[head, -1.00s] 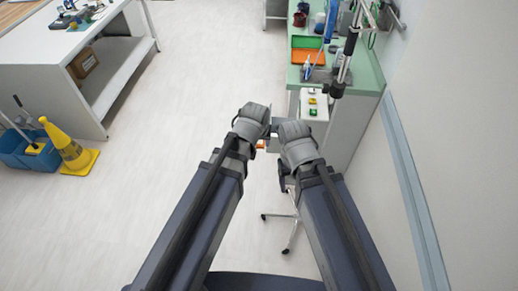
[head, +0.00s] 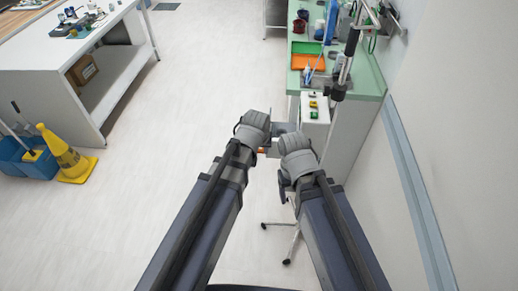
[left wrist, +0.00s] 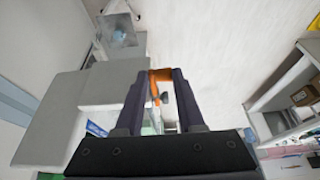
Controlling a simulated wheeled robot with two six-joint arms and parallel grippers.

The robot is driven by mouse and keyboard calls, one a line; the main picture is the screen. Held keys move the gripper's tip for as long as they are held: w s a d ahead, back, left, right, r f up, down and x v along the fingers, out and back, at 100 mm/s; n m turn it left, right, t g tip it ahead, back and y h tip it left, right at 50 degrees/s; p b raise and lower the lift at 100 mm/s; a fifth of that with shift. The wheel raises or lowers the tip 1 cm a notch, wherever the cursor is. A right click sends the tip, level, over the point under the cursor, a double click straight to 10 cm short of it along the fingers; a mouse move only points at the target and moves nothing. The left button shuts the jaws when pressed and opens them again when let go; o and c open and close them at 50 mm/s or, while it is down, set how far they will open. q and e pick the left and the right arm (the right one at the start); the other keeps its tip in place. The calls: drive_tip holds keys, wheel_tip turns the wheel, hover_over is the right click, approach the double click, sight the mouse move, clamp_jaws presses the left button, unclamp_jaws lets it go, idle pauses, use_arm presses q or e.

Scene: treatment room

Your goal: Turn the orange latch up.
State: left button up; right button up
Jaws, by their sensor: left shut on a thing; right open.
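The orange latch (left wrist: 155,82) shows in the left wrist view between the two dark fingertips of my left gripper (left wrist: 164,76), which is shut on it. A small dark knob-like piece sits beside the latch. In the head view only a sliver of orange (head: 262,151) shows below my left gripper (head: 262,131); the rest is hidden by the hand. My right gripper (head: 296,150) is beside it, a little lower and to the right, open; its fingertips are mostly hidden by the hand.
A grey panel (left wrist: 110,84) fills the left of the left wrist view, close to the fingers. In the head view a green-topped counter (head: 368,82) with an orange tray (head: 308,63) stands at the upper right. A yellow cone (head: 66,160) stands left. The floor between is clear.

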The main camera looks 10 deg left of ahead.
use_arm(q)
drive_tip(key=shift+a, duration=0.2)
clamp_jaws()
drive_tip(key=shift+w+r+g+p, duration=0.3)
drive_tip(key=shift+r+g+p, duration=0.2)
drive_tip(key=shift+p, duration=0.3)
drive_tip(key=shift+w+r+g+p, duration=0.2)
drive_tip(key=shift+w+g+p, duration=0.1)
drive_tip(key=shift+g+p, duration=0.4)
drive_tip(key=shift+w+r+g+p, duration=0.3)
drive_tip(key=shift+w+g, duration=0.05)
drive_tip(key=shift+g, duration=0.75)
drive_tip(key=shift+w+a+r+g, duration=0.1)
drive_tip(key=shift+r+g, duration=0.05)
drive_tip(key=shift+g, duration=0.4)
drive_tip(key=shift+w+r+g, duration=0.1)
drive_tip(key=shift+g, duration=0.45)
